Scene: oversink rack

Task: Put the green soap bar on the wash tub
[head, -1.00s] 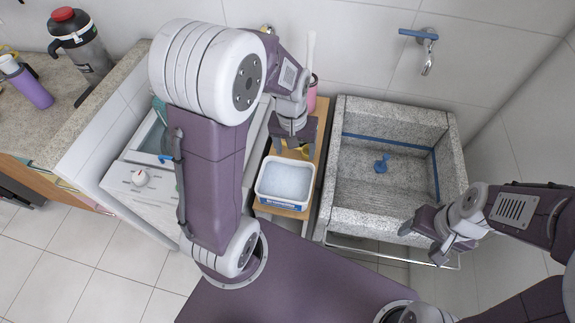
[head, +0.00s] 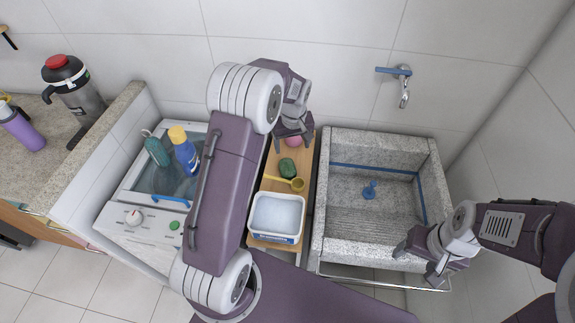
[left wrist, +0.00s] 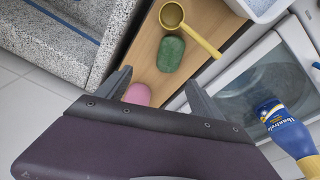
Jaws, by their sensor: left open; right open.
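The green soap bar (head: 287,167) lies on a narrow wooden shelf (head: 273,182), beyond a yellow scoop. It also shows in the left wrist view (left wrist: 170,53). My left gripper (head: 294,138) is open and empty, on the wall side of the bar. In the left wrist view its fingers (left wrist: 162,92) spread near a pink object (left wrist: 137,94), with the green bar past the tips. A speckled stone wash tub (head: 325,205) with a ribbed slope stands right of the shelf. My right gripper (head: 419,265) is open and empty at the tub's front right edge.
A white basin of pale water (head: 277,236) and the yellow scoop (head: 297,184) share the shelf. A washing machine (head: 128,222) with blue (head: 184,152) and teal (head: 156,151) bottles stands left. A blue-handled tap (head: 402,72) is above the tub. The tub's interior is mostly clear.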

